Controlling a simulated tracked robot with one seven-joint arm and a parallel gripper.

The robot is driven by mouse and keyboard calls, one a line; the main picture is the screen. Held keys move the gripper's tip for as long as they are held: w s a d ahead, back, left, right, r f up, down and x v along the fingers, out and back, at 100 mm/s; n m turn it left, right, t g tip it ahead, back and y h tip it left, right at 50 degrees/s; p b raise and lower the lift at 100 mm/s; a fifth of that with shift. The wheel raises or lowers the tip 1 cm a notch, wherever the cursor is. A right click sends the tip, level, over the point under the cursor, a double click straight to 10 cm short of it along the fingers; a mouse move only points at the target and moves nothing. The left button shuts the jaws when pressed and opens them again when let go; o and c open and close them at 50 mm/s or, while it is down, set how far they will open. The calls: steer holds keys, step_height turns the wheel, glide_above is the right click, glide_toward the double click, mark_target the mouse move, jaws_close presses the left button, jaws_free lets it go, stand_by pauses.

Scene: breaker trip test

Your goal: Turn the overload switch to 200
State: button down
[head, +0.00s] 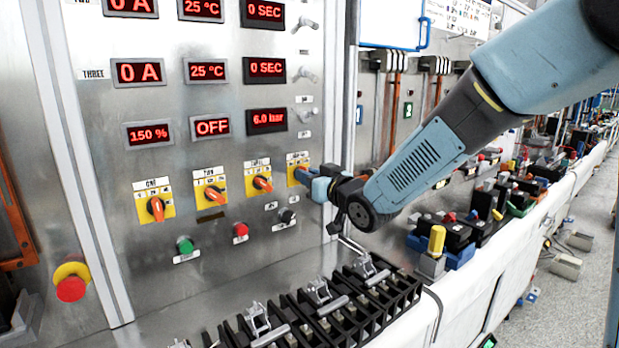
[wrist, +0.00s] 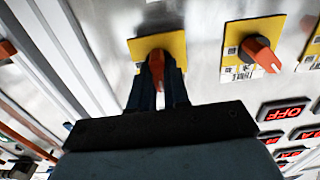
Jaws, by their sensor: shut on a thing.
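The overload switch (head: 297,165) is on a yellow plate, the rightmost in a row of rotary switches on the metal panel. My gripper (head: 306,177) reaches it from the right and covers most of its knob in the head view. In the wrist view its orange knob (wrist: 157,64) sits between the two dark fingers of my gripper (wrist: 158,82), which are shut on it. The exact angle of the knob is hidden. The red display (head: 150,134) at the lower left of the readouts shows 150 %.
Other orange rotary switches (head: 211,193) stand left of it, one close by in the wrist view (wrist: 262,52). Below are a green button (head: 185,246), a red button (head: 241,230) and a black switch (head: 287,216). A terminal block (head: 318,307) lies on the bench below.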

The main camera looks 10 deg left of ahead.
steer(key=m, duration=0.8)
steer(key=shift+w+m, duration=0.1)
steer(key=shift+m, duration=0.5)
steer(key=c, duration=1.1)
jaws_free()
steer(key=shift+d+f, duration=0.1)
steer(key=v, duration=1.3)
steer(key=shift+s+d, duration=0.15)
steer(key=shift+s, duration=0.05)
